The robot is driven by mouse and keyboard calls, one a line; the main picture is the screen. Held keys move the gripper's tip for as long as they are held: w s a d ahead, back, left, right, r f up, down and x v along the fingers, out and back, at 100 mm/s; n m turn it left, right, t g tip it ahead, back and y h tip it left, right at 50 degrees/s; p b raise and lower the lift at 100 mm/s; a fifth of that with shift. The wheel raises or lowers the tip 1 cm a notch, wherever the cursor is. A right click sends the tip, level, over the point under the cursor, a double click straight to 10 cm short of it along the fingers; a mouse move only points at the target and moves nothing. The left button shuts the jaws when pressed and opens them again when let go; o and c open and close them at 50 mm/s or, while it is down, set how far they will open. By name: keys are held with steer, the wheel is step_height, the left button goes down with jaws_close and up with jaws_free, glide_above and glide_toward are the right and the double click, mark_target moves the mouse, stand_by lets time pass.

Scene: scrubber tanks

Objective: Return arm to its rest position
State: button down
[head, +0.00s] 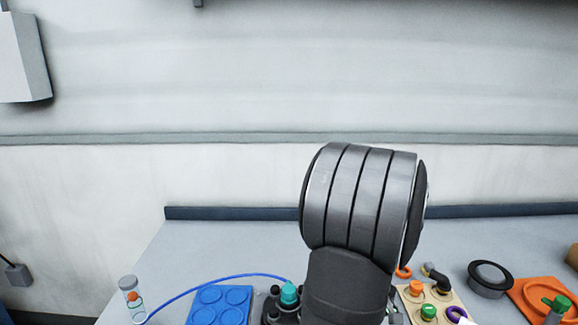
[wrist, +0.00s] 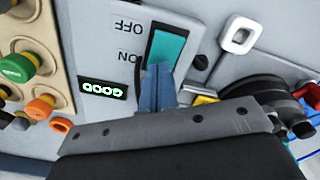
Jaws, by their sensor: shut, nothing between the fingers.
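My gripper (wrist: 158,72) shows in the wrist view with its blue-grey fingers shut together and nothing between them. The fingertips overlap the lower end of a teal rocker switch (wrist: 171,45) on a light grey panel (wrist: 108,62). The panel's ON and OFF lettering appears upside down. I cannot tell whether the fingertips touch the switch. In the head view my dark arm rises over the table at centre right, and my gripper is hidden behind it.
On the grey table (head: 200,250) stand a clear tube (head: 131,298), a blue round-welled tray (head: 220,305), a beige button board (head: 449,300), a black round-topped item (head: 490,277) and an orange tray (head: 530,292). A lit green display (wrist: 102,89) sits beside the switch. A blue hose (head: 200,284) crosses the left side.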

step_height(320, 180, up, 9)
steer(key=w+f+n, duration=0.1)
steer(key=w, duration=0.3)
steer(key=w+f+n, duration=0.1)
steer(key=w+f, duration=0.1)
steer(key=w, duration=0.2)
steer(key=w+f, duration=0.1)
steer(key=w, duration=0.4)
steer(key=shift+f+n, duration=0.35)
steer(key=shift+n, duration=0.05)
